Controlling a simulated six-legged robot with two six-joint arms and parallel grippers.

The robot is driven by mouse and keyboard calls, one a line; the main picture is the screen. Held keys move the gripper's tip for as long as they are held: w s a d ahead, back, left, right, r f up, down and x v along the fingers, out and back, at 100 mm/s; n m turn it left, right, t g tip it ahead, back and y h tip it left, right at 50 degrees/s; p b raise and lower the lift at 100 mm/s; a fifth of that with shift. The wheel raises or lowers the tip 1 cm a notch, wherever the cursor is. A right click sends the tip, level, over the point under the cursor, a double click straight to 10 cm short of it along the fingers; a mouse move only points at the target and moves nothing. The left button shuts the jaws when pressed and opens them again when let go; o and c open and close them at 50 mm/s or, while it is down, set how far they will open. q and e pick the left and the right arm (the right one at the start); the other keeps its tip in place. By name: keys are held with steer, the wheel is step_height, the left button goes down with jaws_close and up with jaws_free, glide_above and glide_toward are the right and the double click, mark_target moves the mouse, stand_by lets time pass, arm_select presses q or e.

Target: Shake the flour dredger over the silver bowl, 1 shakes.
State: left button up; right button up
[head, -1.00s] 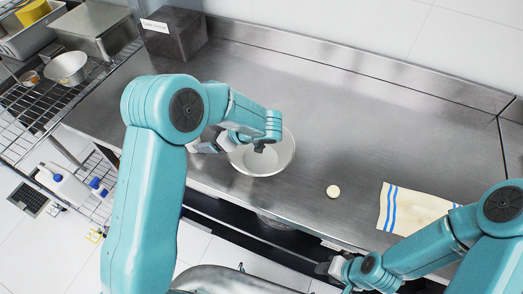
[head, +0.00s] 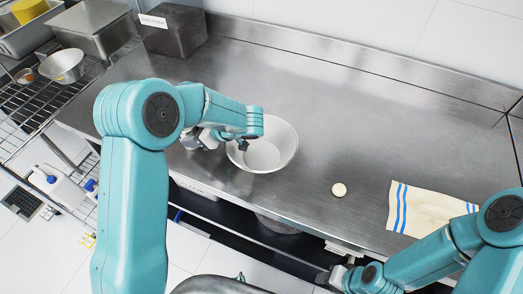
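The silver bowl (head: 280,149) stands upright on the steel counter, near its front edge, and looks empty inside. My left gripper (head: 194,139) shows just left of the bowl, partly hidden under my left forearm. A small grey metallic shape shows at its fingers, too small and covered for me to tell whether it is the flour dredger. I see no clear dredger elsewhere. My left wrist overlaps the bowl's left rim in the picture. My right gripper (head: 327,279) is low at the bottom, in front of the counter, with its fingers too small to read.
A dark labelled box (head: 173,31) stands at the back left. A wire rack (head: 28,107) with pans is on the left. The counter's middle and back (head: 350,95) are clear.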

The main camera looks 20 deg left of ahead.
arm_select(q)
jaws_close()
steer(key=shift+r, duration=0.1)
steer(key=shift+r, duration=0.9)
steer(key=shift+r, duration=0.1)
steer(key=shift+r, duration=1.15)
steer(key=shift+r, duration=0.1)
steer(key=shift+r, duration=1.15)
